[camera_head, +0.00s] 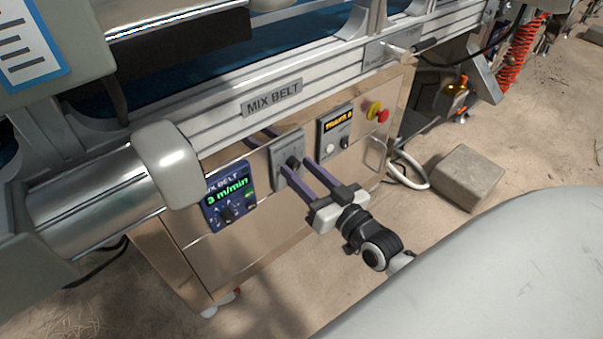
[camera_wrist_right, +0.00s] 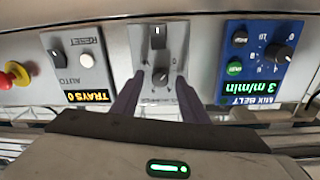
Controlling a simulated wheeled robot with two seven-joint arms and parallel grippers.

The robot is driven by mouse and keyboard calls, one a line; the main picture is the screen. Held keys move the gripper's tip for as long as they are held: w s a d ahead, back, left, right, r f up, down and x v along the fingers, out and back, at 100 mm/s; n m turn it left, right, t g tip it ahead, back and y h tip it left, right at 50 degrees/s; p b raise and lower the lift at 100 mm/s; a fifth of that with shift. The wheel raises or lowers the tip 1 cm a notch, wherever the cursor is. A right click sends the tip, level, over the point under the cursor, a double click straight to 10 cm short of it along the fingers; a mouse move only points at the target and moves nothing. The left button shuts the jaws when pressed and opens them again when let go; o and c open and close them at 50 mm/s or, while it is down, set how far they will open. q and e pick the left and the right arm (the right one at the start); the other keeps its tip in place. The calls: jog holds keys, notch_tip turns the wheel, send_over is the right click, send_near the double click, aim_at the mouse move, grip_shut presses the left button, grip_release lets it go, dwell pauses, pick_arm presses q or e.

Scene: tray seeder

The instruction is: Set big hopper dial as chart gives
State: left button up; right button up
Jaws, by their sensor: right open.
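My right gripper (camera_head: 296,167) is open, with its two purple fingers reaching the grey panel (camera_head: 276,156) on the cabinet front. In the right wrist view the gripper (camera_wrist_right: 160,80) has a finger on each side of a small dark dial (camera_wrist_right: 160,77). I cannot tell whether the fingers touch it. A second black control with a white mark (camera_wrist_right: 157,36) sits on the same panel. No label naming the big hopper is readable. A white sheet with a blue border and dark lines (camera_head: 28,45) is cut off at top left; its text is unreadable. My left gripper is not in view.
A blue MIX BELT panel (camera_head: 229,197) reading 3 m/min lies left of the grey panel. A TRAYS 0 panel (camera_head: 336,128) and a red stop button (camera_head: 382,115) lie to its right. A metal roller (camera_head: 100,195) juts out at left. A grey block (camera_head: 468,177) stands on the floor.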

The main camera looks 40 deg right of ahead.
jog(key=shift+w, duration=0.15)
grip_shut()
